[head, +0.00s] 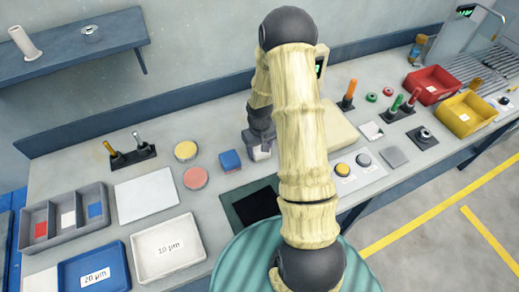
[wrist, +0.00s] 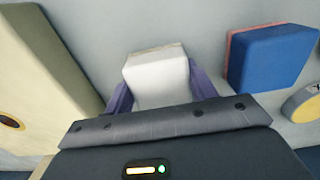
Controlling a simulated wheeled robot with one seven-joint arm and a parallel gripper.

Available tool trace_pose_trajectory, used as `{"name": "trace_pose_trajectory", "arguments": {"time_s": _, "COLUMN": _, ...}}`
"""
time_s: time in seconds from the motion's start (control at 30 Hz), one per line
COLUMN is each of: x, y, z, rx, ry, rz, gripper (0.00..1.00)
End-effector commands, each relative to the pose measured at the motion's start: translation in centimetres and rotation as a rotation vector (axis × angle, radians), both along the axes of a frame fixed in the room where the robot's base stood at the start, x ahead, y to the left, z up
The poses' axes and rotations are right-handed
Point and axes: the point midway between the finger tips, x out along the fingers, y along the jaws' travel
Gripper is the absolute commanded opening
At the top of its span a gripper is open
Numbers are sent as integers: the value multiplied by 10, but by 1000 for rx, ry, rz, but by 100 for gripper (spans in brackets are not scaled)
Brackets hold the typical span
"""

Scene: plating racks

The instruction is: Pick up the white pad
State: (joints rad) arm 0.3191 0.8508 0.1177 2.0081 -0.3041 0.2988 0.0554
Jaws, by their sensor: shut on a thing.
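The white pad (wrist: 158,82) is a small pale block, seen large in the middle of the wrist view. My gripper (wrist: 160,92) is shut on it, with one finger on each side. In the head view the white pad (head: 261,153) shows just below my gripper (head: 260,146), partly hidden by the fingers and my arm. I cannot tell whether the pad is touching the bench or lifted off it.
A blue block with a red base (head: 230,161) lies just left of the pad. A yellow round pad (head: 186,151) and a pink one (head: 195,178) lie farther left. A cream board (head: 338,133) is close on the right. A dark square tray (head: 236,218) lies in front.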

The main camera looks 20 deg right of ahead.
Motion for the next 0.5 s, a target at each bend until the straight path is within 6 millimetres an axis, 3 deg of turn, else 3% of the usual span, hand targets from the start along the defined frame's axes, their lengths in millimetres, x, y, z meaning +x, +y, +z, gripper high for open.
{"name": "trace_pose_trajectory", "arguments": {"time_s": 0.23, "x": 1, "y": 0, "z": 16, "rx": -1, "ry": -3, "rz": 1, "gripper": 32}}
{"name": "trace_pose_trajectory", "arguments": {"time_s": 0.5, "x": 1, "y": 0, "z": 62, "rx": -2, "ry": -5, "rz": 0, "gripper": 32}}
